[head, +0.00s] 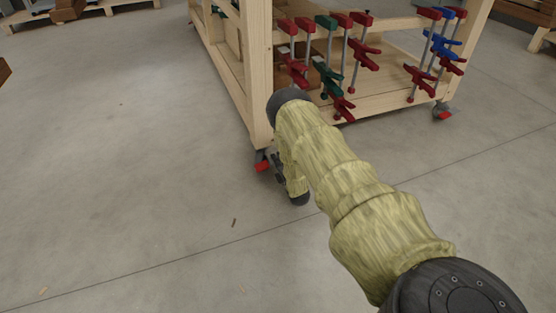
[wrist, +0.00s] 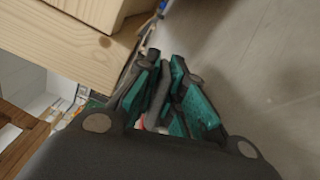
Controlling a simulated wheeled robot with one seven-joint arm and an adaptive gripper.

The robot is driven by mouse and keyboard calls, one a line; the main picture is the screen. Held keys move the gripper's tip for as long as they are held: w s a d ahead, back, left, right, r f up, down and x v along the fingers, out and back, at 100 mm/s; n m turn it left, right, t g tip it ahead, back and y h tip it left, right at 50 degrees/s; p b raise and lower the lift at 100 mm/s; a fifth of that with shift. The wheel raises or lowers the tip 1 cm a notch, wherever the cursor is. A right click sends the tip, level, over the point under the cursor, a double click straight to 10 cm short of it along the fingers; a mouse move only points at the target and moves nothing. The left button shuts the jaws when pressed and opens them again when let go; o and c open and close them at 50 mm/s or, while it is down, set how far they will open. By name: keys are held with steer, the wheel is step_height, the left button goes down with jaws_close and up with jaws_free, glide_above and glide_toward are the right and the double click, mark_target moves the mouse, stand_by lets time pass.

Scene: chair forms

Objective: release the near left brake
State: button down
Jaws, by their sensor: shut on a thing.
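The near left brake (head: 262,167) is a small red pedal on the caster under the near left leg of a wooden bench cart. My gripper (head: 276,165) is low beside this caster, just right of the red pedal and partly hidden by my arm. In the wrist view my gripper (wrist: 164,68) has its teal-padded fingers close together at the foot of the wooden leg (wrist: 70,45). A little red of the brake (wrist: 141,124) shows low between the fingers. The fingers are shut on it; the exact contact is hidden.
The cart's near right caster (head: 443,112) also has a red pedal. Several red, green and blue clamps (head: 340,50) hang on the cart's front. Pallets stand far back.

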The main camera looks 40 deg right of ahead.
steer(key=shift+s+d+f+m+p, duration=0.1)
steer(key=shift+f+m+p, duration=0.2)
steer(key=shift+m, duration=0.3)
steer(key=shift+f+m+p, duration=0.2)
steer(key=shift+m+p, duration=0.2)
steer(key=shift+m, duration=0.2)
steer(key=shift+f+m+p, duration=0.25)
steer(key=shift+f+m, duration=0.1)
steer(key=shift+m, duration=0.45)
steer(key=shift+f+m+p, duration=0.25)
steer(key=shift+f+m, duration=0.1)
steer(key=shift+m, duration=0.45)
steer(key=c, duration=1.5)
jaws_free()
steer(key=v, duration=1.2)
